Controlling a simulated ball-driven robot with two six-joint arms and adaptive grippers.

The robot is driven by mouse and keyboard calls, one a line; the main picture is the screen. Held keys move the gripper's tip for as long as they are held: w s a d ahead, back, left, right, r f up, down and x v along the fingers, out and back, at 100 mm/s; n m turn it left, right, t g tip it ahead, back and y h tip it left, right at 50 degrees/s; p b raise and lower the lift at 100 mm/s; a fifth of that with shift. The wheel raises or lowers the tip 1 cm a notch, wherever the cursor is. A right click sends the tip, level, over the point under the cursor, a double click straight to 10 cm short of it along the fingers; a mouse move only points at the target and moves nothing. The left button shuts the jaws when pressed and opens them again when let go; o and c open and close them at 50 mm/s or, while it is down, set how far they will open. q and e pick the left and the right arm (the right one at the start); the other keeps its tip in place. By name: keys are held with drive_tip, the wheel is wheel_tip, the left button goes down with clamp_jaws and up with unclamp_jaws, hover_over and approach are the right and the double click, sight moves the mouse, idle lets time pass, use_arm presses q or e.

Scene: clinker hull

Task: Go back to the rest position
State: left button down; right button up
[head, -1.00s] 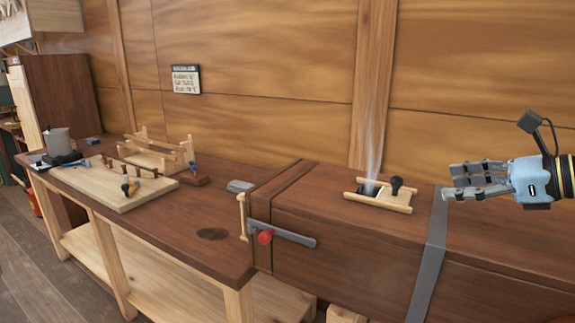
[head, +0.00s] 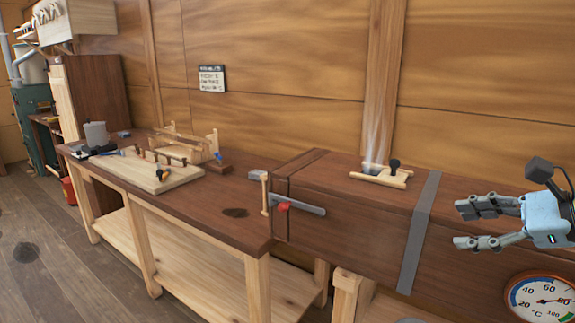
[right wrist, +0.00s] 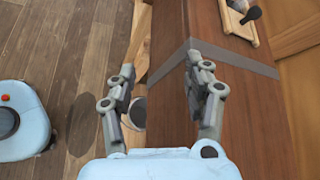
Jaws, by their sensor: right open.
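My right gripper (head: 478,223) is open and empty at the right of the head view, in front of the long brown wooden box (head: 370,215). In the right wrist view its two fingers (right wrist: 160,85) are spread apart with nothing between them. The box and its grey metal band (right wrist: 235,62) lie beyond the fingers there. My left gripper does not show in either view.
A brown workbench (head: 225,190) holds a pale board (head: 150,172), a wooden rack and a grey pot (head: 96,134). A steaming vent with a wooden frame (head: 380,178) sits on the box. A dial thermometer (head: 540,298) is at lower right.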

drive_tip(key=s+a+f+n+g+h, duration=0.25)
drive_tip(key=s+f+n, duration=0.25)
drive_tip(key=s+n, duration=0.25)
drive_tip(key=s+a+f+n+g+h, duration=0.1)
drive_tip(key=s+a+f+n+h, duration=0.1)
drive_tip(key=s+a+f+n, duration=0.35)
drive_tip(key=s+d+n+g+h, duration=0.1)
drive_tip(key=s+d+n+h, duration=0.1)
drive_tip(key=s+n, duration=0.45)
drive_tip(key=s+d+n+g+h, duration=0.1)
drive_tip(key=s+d+n+h, duration=0.2)
drive_tip(key=s, duration=0.7)
wheel_tip(320, 180, down, 39)
drive_tip(key=s+d+g+b, duration=0.1)
drive_tip(key=s+d+b, duration=0.2)
drive_tip(key=b, duration=0.8)
use_arm(q)
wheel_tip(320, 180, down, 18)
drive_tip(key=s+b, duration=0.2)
drive_tip(key=b, duration=0.4)
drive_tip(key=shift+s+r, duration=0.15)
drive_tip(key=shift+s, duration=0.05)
use_arm(e)
drive_tip(key=s+f+g, duration=0.1)
drive_tip(key=s+f, duration=1.6)
drive_tip(key=f, duration=0.4)
drive_tip(key=shift+s+d, duration=0.15)
drive_tip(key=shift+d, duration=0.05)
